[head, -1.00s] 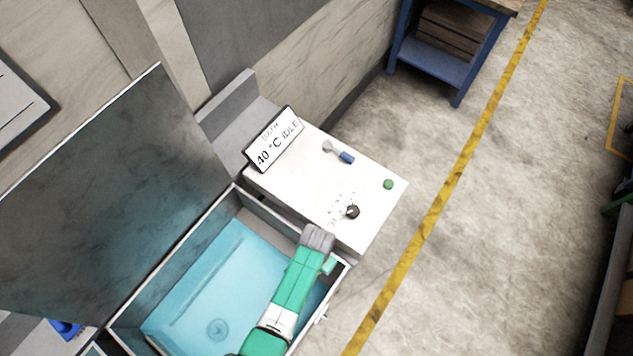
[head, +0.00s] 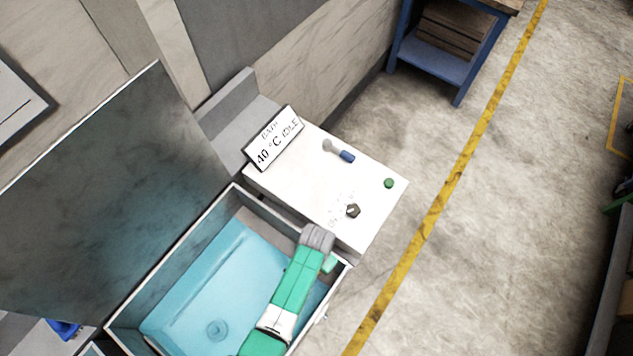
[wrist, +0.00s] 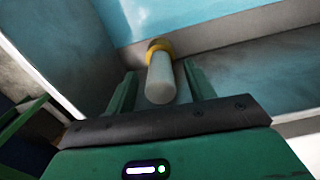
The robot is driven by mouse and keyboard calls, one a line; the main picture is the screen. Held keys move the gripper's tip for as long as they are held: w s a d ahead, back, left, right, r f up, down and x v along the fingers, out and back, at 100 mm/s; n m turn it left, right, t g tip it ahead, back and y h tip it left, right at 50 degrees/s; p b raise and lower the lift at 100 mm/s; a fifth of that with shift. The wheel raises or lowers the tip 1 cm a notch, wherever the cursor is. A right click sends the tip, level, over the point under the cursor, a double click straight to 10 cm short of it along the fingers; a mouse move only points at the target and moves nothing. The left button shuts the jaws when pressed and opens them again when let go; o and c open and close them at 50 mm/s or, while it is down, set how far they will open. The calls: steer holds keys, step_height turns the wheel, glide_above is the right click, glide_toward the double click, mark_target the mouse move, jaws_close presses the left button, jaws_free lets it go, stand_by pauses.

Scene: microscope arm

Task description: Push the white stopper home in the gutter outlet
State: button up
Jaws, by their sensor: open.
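In the wrist view the white stopper (wrist: 161,84) is a pale cylinder with a rounded near end, sticking out of a yellow ring (wrist: 157,46) at a grey ledge. I take the ring to be the gutter outlet. How deep the stopper sits in it cannot be told. My gripper (wrist: 160,72) is open, with one green finger on each side of the stopper and a small gap visible on both sides. In the head view my arm reaches over the front right end of the bath, and the stopper, outlet and fingertips are hidden.
The blue-water bath (head: 232,193) has a raised lid (head: 110,190) behind it. The white worktop (head: 300,195) beside it holds a sign (head: 273,138), a blue-handled tool (head: 346,156), a green cap (head: 389,183) and a dark nut-like piece (head: 352,211).

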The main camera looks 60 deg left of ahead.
step_height(320, 180, up, 6)
steer(key=shift+r+p, duration=0.25)
steer(key=shift+p, duration=0.1)
